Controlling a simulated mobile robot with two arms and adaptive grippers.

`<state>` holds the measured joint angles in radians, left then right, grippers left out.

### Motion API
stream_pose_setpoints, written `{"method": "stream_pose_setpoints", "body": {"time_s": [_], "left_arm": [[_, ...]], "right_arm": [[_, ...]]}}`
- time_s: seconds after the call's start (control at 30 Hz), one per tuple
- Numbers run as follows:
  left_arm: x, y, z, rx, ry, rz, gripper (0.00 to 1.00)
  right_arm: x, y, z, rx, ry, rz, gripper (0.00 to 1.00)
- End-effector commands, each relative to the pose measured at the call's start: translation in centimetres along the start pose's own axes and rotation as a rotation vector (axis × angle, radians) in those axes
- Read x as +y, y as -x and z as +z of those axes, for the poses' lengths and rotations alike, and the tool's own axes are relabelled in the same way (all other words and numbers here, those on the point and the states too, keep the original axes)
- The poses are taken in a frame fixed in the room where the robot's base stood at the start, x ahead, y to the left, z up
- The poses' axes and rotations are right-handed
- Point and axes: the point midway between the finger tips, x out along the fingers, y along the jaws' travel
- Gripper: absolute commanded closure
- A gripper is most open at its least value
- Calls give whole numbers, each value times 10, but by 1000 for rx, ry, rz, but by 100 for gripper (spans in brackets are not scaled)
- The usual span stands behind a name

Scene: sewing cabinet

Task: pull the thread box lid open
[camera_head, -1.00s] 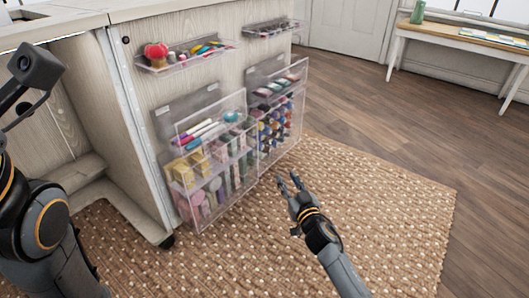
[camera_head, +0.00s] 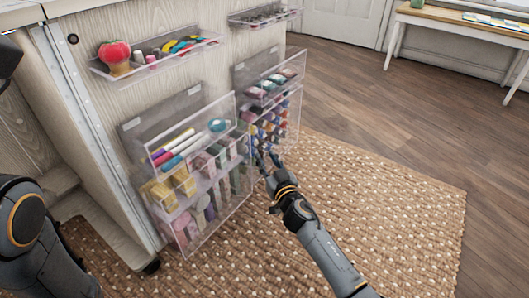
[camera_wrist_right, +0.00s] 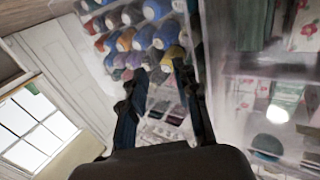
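The clear thread box (camera_head: 272,125) hangs on the cabinet side, at the right of the lower pair, with rows of coloured spools inside. In the right wrist view the spools (camera_wrist_right: 135,40) fill the top middle behind clear plastic. A clear panel (camera_head: 290,62) slants outward at the top of the box; I cannot tell whether it is the lid. My right gripper (camera_head: 266,158) is in front of the lower part of the box. Its two fingers are apart and empty in the right wrist view (camera_wrist_right: 160,75); whether they touch the plastic is unclear. My left gripper is out of view.
A second clear box (camera_head: 200,190) with pens and yellow items hangs just left of the thread box. Shelves (camera_head: 155,60) with a red pincushion (camera_head: 115,53) and small tools are above. A woven rug (camera_head: 350,200) leaves free floor to the right.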

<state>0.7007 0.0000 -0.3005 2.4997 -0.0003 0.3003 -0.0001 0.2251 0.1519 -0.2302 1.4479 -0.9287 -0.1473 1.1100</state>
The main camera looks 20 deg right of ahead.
Motion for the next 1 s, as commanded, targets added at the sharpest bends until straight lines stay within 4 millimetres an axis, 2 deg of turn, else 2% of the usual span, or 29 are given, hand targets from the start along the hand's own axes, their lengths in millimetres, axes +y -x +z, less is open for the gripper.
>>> {"method": "stream_pose_setpoints", "body": {"time_s": [0.33,0.5,0.83,1.0], "left_arm": [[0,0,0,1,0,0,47],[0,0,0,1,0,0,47],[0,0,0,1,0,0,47],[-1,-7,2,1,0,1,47]], "right_arm": [[-1,0,0,0,1,1,69],[-1,0,0,0,1,1,100],[0,0,0,0,1,-1,100],[6,7,-1,-2,2,-23,100]]}}
